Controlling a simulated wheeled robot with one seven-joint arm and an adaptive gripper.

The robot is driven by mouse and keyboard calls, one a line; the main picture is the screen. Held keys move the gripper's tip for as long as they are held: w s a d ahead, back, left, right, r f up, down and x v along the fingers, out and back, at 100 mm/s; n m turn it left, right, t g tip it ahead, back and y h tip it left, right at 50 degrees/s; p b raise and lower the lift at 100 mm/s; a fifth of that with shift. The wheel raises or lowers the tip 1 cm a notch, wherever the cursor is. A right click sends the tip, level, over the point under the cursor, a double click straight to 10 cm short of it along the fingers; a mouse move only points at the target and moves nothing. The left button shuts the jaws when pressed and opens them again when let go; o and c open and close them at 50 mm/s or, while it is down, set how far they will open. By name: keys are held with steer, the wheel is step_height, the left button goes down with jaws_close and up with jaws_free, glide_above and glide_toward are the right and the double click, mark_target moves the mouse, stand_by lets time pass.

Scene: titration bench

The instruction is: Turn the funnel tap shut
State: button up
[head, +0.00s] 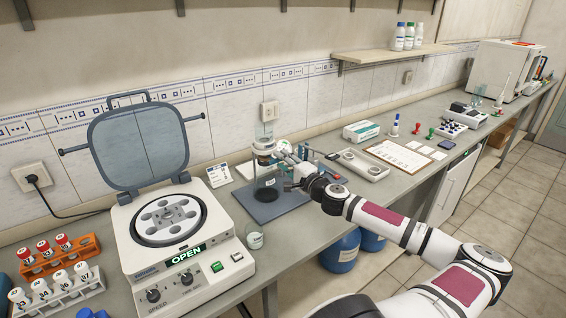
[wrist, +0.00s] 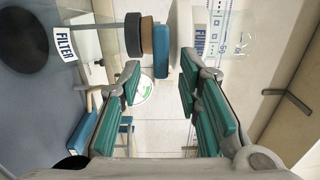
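The filter flask (head: 267,183) stands on a dark mat on the bench, with a clear funnel (head: 264,132) upright on top. In the wrist view the flask's FILTER label (wrist: 65,43) is at the upper left, and the FUNNEL label (wrist: 201,30) is at the upper right. Between them are a black collar, a brown stopper (wrist: 147,38) and a blue tap handle (wrist: 161,59). My gripper (wrist: 159,78) is open, its teal-padded fingers either side of the handle's line, with a visible gap on both sides. I cannot tell the handle's depth relative to the fingertips.
A centrifuge (head: 170,255) with a raised lid stands to the left, and a small beaker (head: 254,237) sits beside it. A white tray (head: 357,168) and a clipboard (head: 398,157) lie to the right. The wall is close behind the flask.

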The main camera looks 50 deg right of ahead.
steer(key=v, duration=1.1)
steer(key=shift+s, duration=0.25)
steer(key=shift+f, duration=0.1)
